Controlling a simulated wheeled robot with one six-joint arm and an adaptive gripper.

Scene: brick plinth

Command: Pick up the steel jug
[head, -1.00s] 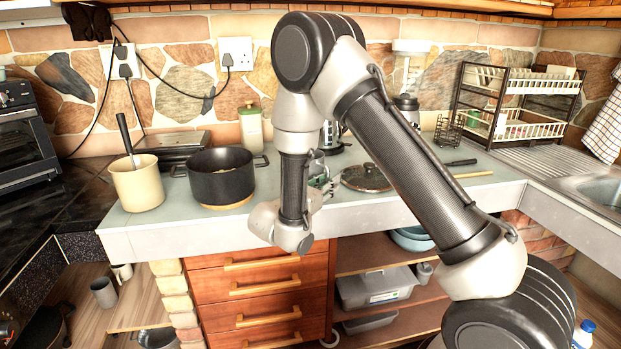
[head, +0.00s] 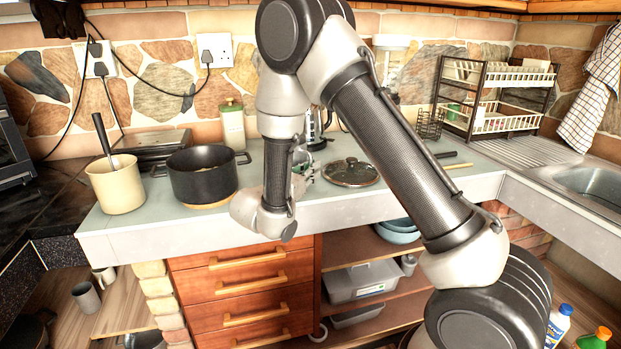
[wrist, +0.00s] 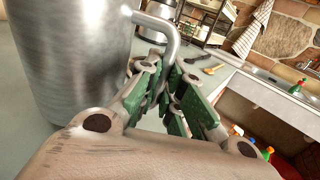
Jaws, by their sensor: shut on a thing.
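The steel jug (wrist: 78,60) fills the left of the wrist view, a tall brushed metal body with a bent bar handle (wrist: 165,30) on its right side. My gripper (wrist: 172,88) has its green finger pads closed around the lower part of that handle. In the head view my gripper (head: 303,176) is over the front of the worktop, partly behind my forearm. The jug is mostly or wholly hidden there by my arm. I cannot tell whether its base touches the worktop.
On the worktop (head: 130,228) stand a black pot (head: 203,180), a cream utensil pot (head: 117,186), a green-lidded canister (head: 232,125) and a glass lid (head: 350,173). A dish rack (head: 495,95) and sink (head: 590,185) are at right. Drawers (head: 240,295) are below.

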